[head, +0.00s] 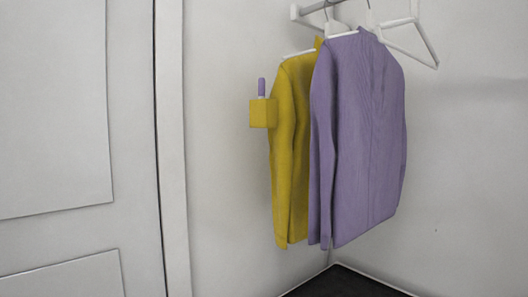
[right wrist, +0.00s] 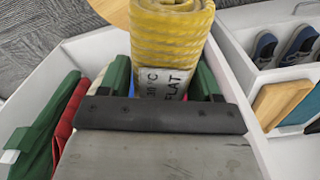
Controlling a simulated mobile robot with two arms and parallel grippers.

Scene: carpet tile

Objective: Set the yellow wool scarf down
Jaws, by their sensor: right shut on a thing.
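The yellow wool scarf (right wrist: 172,30) is a ribbed roll with a pale care label, at the top middle of the right wrist view. My right gripper (right wrist: 163,82) has its green fingers on either side of the roll and is shut on it. The head view shows neither the scarf nor a gripper.
In the right wrist view, white-walled compartments (right wrist: 232,62) lie around the gripper. Green cloth (right wrist: 40,135) and red cloth lie left; dark shoes (right wrist: 285,48) and a wooden board (right wrist: 282,98) right. The head view shows a yellow garment (head: 291,150) and purple garment (head: 357,140) hanging.

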